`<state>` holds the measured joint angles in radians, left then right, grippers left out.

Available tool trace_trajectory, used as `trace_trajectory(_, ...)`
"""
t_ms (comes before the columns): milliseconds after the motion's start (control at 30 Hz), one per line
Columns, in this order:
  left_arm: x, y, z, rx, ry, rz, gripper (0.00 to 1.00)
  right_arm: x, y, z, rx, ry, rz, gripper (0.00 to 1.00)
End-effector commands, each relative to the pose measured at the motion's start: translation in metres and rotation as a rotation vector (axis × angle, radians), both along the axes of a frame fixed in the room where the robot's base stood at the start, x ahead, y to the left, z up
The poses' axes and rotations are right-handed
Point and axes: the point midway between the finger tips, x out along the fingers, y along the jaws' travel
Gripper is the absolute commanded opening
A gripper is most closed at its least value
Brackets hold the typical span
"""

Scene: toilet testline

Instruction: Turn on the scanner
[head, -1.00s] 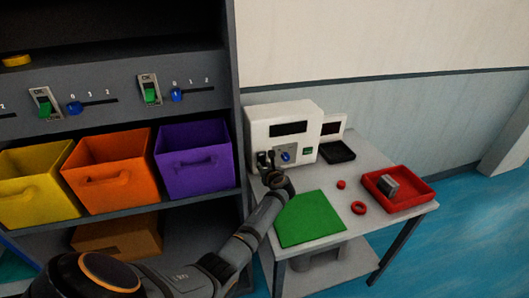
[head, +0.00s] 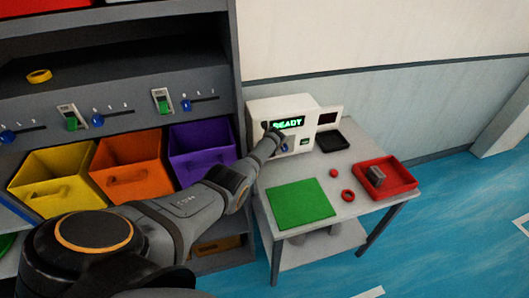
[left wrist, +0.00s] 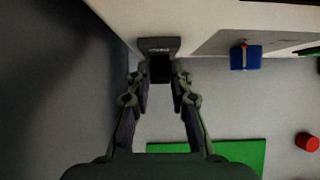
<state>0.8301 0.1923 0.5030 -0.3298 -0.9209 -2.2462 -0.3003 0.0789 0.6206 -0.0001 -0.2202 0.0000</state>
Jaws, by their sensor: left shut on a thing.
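The scanner (head: 257,108) is a white box at the back left of the small table. Its display (head: 288,123) is lit and reads READY in green. My left gripper (head: 272,134) is at the left part of the scanner's front and partly hides it. In the left wrist view, the fingers of my left gripper (left wrist: 160,78) are shut on a black switch (left wrist: 158,46) on the scanner's front. The switch's exact position is hard to tell. A blue knob (left wrist: 246,57) sits to the right of it. My right gripper is not in view.
A green mat (head: 300,203), a red ring (head: 348,196), a small red piece (head: 334,173) and a red tray (head: 400,185) with a grey block (head: 375,176) are on the table. A shelf with yellow, orange and purple bins (head: 200,150) stands left.

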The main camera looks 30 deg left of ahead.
Motion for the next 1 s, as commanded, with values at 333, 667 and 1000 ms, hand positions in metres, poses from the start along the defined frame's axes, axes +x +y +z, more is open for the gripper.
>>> trace_trajectory(333, -0.0001, 0.0004, 0.0, -0.011, 0.01, 0.001, 0.0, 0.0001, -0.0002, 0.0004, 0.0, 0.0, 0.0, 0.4)
trace_trajectory(667, 0.0001, 0.0004, 0.0002, -0.01, 0.01, 0.001, 0.43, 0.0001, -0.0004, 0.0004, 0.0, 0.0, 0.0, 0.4)
trace_trajectory(1000, -0.0001, -0.0001, 0.001, -0.01, 0.008, 0.0, 0.43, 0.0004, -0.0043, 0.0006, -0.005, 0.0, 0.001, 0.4)
